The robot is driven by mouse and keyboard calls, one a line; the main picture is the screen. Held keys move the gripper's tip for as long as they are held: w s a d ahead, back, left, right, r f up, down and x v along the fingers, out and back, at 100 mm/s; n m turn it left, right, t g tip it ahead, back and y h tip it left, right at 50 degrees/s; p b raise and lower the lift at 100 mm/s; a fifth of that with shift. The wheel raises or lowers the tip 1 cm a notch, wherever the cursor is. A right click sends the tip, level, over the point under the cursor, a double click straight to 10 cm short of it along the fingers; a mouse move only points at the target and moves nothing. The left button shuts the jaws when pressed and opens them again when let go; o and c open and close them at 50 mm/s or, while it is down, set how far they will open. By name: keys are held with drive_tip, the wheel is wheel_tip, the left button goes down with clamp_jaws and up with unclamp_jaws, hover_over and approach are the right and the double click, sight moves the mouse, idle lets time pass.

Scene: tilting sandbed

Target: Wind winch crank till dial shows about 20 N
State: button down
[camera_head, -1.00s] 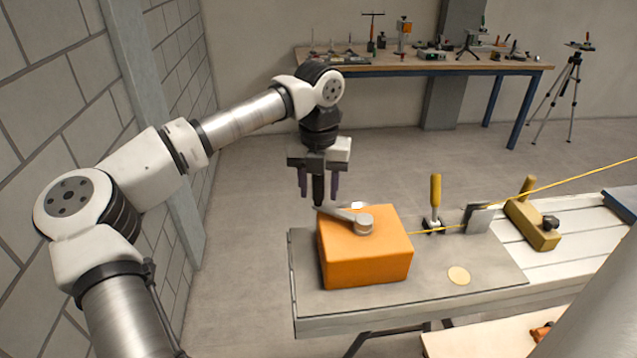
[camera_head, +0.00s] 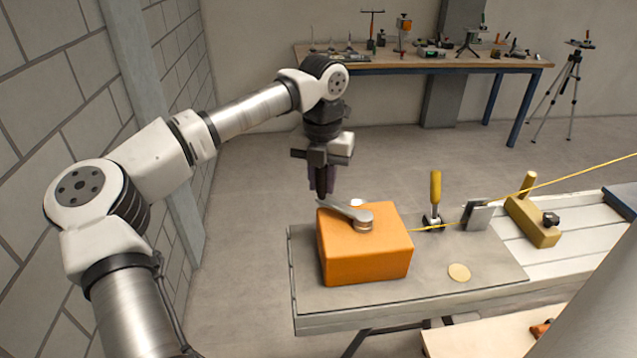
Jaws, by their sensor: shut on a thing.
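The orange winch box (camera_head: 365,258) sits at the left end of the grey bench. Its metal crank arm (camera_head: 346,211) lies on top and points left and slightly back from the hub (camera_head: 364,222). My gripper (camera_head: 322,180) is above the box's back left corner, pointing down, shut on the dark upright crank handle (camera_head: 321,188). The fingers hide part of the handle. A yellow line (camera_head: 580,178) runs from the winch side to the upper right. A small white round piece (camera_head: 357,203) shows behind the crank; I cannot tell whether it is the dial, and no reading is legible.
A yellow-handled clamp (camera_head: 435,190), a grey upright plate (camera_head: 477,215) and a mustard block (camera_head: 533,222) stand along the line. A cream disc (camera_head: 459,272) lies on the bench. A workbench with tools (camera_head: 400,66) and a tripod (camera_head: 570,85) stand behind. A brick wall is at left.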

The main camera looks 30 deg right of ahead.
drive_tip(key=shift+w+d+r+m, duration=0.1)
drive_tip(key=shift+w+d+m, duration=0.1)
drive_tip(key=shift+d+m, duration=0.45)
drive_tip(key=shift+w+d+m, duration=0.15)
drive_tip(key=shift+d+m, duration=0.3)
drive_tip(key=shift+d, duration=0.4)
drive_tip(key=c, duration=1.2)
unclamp_jaws()
drive_tip(key=shift+c, duration=0.2)
wheel_tip(320, 180, up, 14)
drive_tip(key=b, duration=0.2)
drive_tip(key=shift+s+f, duration=0.1)
drive_tip(key=shift+f, duration=0.1)
